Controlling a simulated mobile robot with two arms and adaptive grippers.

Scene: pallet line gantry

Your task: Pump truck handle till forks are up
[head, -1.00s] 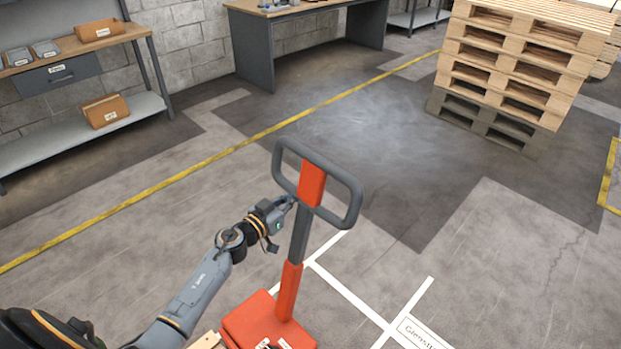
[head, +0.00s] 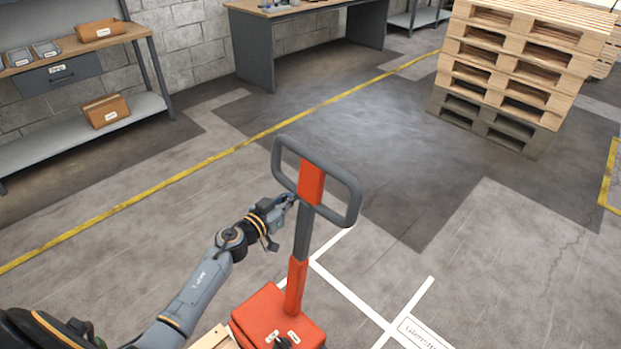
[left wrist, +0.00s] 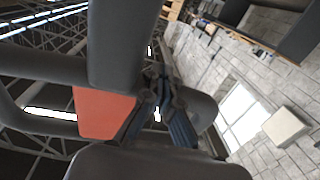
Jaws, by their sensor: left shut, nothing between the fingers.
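The pallet truck's handle is a dark grey loop (head: 355,203) with a red centre piece (head: 311,183). Its shaft (head: 297,285) runs down, leaning slightly, to the red truck body (head: 262,312) at the bottom of the head view. My left gripper (head: 290,198) is shut and empty at the lower left of the loop, touching or very close to it. The left wrist view shows the red centre piece (left wrist: 103,113) and dark bars close up, with the fingers (left wrist: 158,88) among them. The forks are out of view, so their height cannot be told. My right gripper is not in view.
A wooden piece (head: 214,339) lies beside the truck body at the bottom edge. A pallet stack (head: 520,60) stands at the back right. A shelf (head: 75,140) and a workbench (head: 252,50) line the wall. The floor beyond the handle is clear.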

